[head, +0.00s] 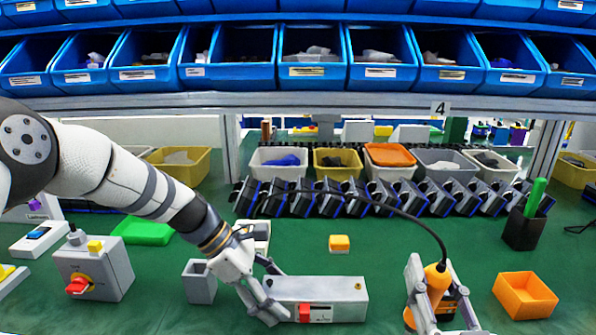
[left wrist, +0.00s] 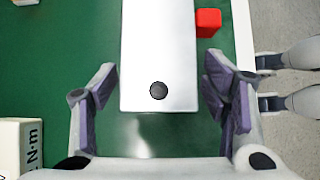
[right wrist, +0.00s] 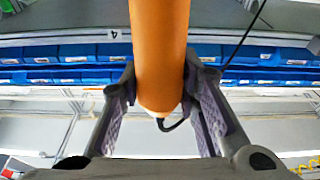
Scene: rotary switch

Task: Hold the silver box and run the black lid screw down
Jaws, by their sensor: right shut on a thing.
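The silver box (head: 345,291) lies on the green bench in front, with a red part on its front side. Its top end and black lid screw (left wrist: 158,91) show in the left wrist view. My left gripper (head: 273,290) is open at the box's left end. In the left wrist view its fingers stand on either side of the box, with gaps visible. My right gripper (head: 440,300) is shut on an orange power screwdriver (right wrist: 160,45), right of the box and apart from it. The screwdriver's bit is not clearly visible.
A grey box with a red knob (head: 95,268) stands at left, a small grey bin (head: 199,281) beside my left arm. A yellow block (head: 339,243) lies behind the silver box. An orange tray (head: 525,295) sits at right. A black cable (head: 400,212) runs to the screwdriver.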

